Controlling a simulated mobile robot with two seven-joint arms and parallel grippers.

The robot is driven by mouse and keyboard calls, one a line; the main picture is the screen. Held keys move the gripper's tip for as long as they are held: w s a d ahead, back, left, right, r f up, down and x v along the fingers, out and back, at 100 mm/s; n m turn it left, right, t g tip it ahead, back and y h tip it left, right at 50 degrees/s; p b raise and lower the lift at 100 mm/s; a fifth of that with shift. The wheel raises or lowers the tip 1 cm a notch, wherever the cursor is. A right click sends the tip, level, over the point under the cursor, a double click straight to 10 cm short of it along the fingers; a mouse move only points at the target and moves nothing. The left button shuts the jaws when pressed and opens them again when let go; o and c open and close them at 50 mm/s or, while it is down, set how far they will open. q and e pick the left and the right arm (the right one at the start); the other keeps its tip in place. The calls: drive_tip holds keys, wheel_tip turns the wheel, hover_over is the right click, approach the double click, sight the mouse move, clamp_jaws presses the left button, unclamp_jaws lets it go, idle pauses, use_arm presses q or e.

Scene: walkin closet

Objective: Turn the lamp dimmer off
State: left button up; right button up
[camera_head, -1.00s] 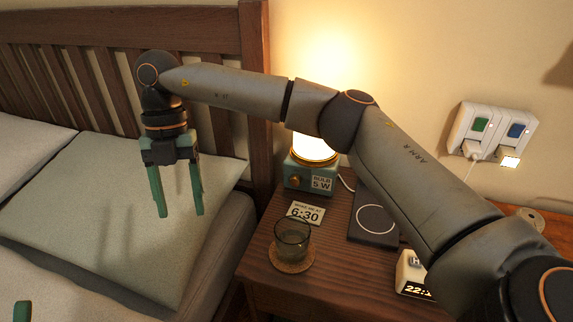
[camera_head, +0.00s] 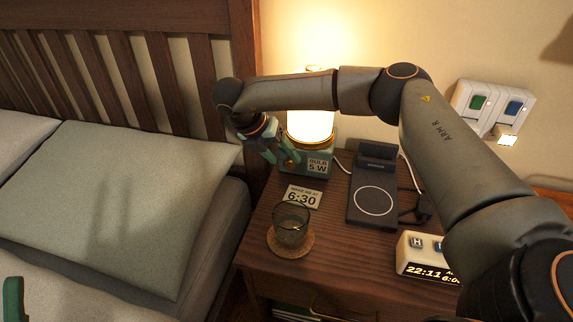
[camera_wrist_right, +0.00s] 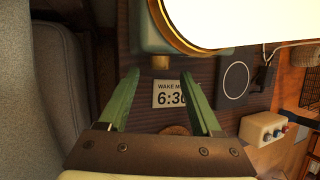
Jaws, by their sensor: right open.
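The lamp (camera_head: 310,126) is lit, with a glowing shade on a teal base (camera_head: 318,166) marked "BULB 5 W". Its brass dimmer knob (camera_wrist_right: 160,62) shows in the right wrist view, just beyond and between my fingertips. My right gripper (camera_head: 283,158) is open at the left front of the lamp base, its green fingers partly hiding the knob in the head view. The right wrist view shows the open fingers (camera_wrist_right: 161,80) with nothing between them; contact with the knob cannot be told. Only a green tip of my left gripper (camera_head: 14,298) shows at the lower left.
The nightstand (camera_head: 335,258) holds a "6:30" card (camera_head: 302,197), a glass (camera_head: 291,222) on a coaster, a black charging pad (camera_head: 374,200) and a clock (camera_head: 425,258). The bed (camera_head: 110,205) is left. Wall sockets (camera_head: 492,107) are right.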

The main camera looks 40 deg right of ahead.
sight(289, 164)
drive_tip(key=shift+x, duration=1.5)
drive_tip(key=shift+c, duration=0.3)
clamp_jaws()
